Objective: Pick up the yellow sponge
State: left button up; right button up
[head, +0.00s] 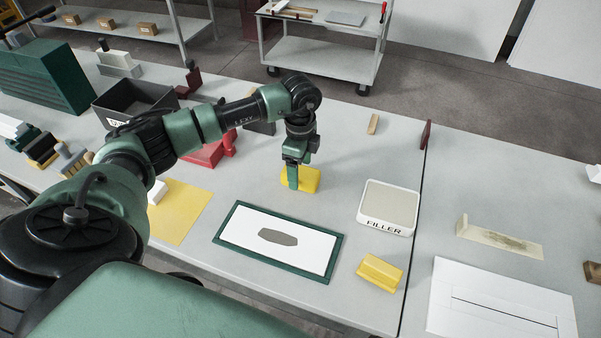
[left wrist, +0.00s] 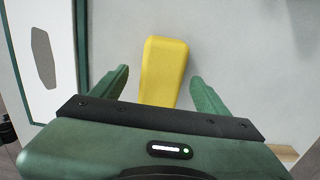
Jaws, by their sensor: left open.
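The yellow sponge (head: 312,180) lies on the grey table behind the green-framed white board. My left gripper (head: 294,182) is over it, pointing down, and hides part of it. In the left wrist view the sponge (left wrist: 165,65) is a rounded yellow block between the two green fingers of the open left gripper (left wrist: 159,77). My right gripper is not in view.
The framed board (head: 235,228) is in front of the sponge, with a white FILLER tray (head: 388,207) to the right. A ridged yellow block (head: 380,272) sits near the front edge. A red item (head: 208,152) and a black bin (head: 130,100) stand left. Table behind right is mostly clear.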

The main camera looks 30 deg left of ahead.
aim_at(301, 171)
pick_arm(q)
notch_tip(301, 171, down, 2)
jog(key=shift+w+f, duration=0.1)
jog(key=shift+w, duration=0.05)
jog(key=c, duration=1.4)
notch_tip(301, 171, up, 20)
jog(key=b, duration=0.3)
